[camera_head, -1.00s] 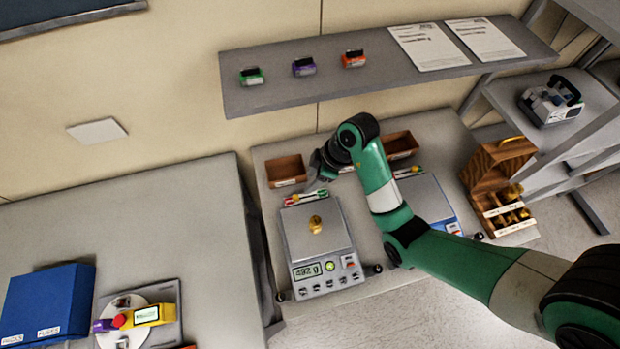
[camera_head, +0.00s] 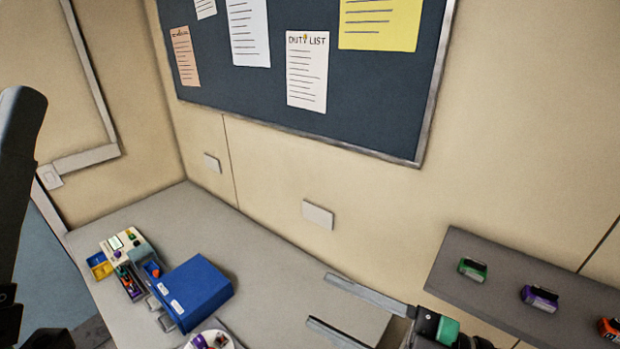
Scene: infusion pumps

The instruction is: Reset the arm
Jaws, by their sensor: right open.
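My right gripper (camera_head: 319,298) shows at the lower right of the head view. Its two long grey fingers point left and stand apart, with no object seen between them. It is over the right part of the grey table (camera_head: 262,268), in front of the wall. Only the wrist end of the right arm shows, cut off by the bottom edge. The fingers of my left gripper do not show.
A blue box (camera_head: 195,290) stands on the table, with a small device (camera_head: 125,245) and coloured bins left of it. A shelf (camera_head: 500,295) with small coloured items juts out at right. A notice board (camera_head: 270,85) hangs above.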

